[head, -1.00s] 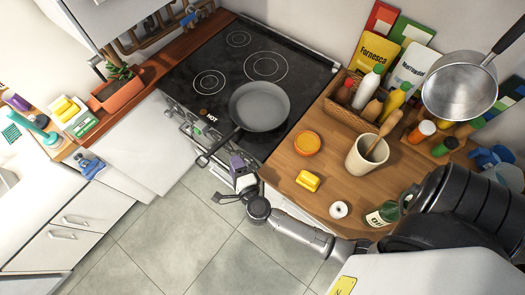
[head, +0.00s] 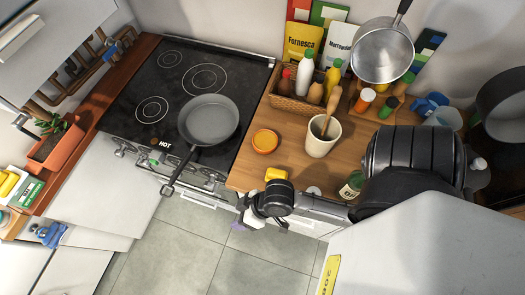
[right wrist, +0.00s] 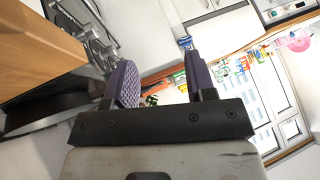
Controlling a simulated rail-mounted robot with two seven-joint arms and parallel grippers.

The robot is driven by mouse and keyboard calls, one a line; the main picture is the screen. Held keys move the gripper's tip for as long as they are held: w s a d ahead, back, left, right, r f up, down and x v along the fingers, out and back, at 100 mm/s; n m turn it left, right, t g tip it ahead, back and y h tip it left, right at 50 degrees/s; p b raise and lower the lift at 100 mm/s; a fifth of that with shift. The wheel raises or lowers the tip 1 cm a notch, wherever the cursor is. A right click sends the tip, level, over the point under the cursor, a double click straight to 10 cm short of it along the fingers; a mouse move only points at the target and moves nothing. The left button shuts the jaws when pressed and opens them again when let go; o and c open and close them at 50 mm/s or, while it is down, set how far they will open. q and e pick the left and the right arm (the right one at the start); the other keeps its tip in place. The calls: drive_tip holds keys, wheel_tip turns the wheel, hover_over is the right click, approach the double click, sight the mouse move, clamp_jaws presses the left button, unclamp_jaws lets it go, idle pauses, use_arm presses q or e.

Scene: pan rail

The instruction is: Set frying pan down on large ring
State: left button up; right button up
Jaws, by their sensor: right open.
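A dark grey frying pan (head: 208,120) rests flat on the front right part of the black cooktop (head: 130,85). Its handle (head: 178,172) sticks out past the cooktop's front edge. A ring marking (head: 205,78) shows just behind the pan, with smaller-looking ones at back left and front left. Whatever marking lies under the pan is hidden. My right gripper (head: 243,222) is in front of the counter, to the right of the handle end and apart from it. In the right wrist view its purple fingers (right wrist: 162,85) stand apart with nothing between them. My left gripper is not seen.
A wooden counter (head: 245,172) right of the cooktop holds an orange-lidded jar (head: 265,141), a yellow block (head: 276,174), a utensil crock (head: 321,136) and a basket of bottles (head: 295,104). A saucepan (head: 382,52) hangs above. A planter (head: 55,145) stands at left. Floor in front is clear.

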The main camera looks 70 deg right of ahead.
drive_tip(key=s+d+g+h, duration=0.3)
drive_tip(key=s+d+h, duration=0.1)
drive_tip(key=s+d, duration=0.2)
drive_tip(key=shift+d+n, duration=0.3)
drive_tip(key=shift+s, duration=0.1)
idle(0.3)
idle(0.4)
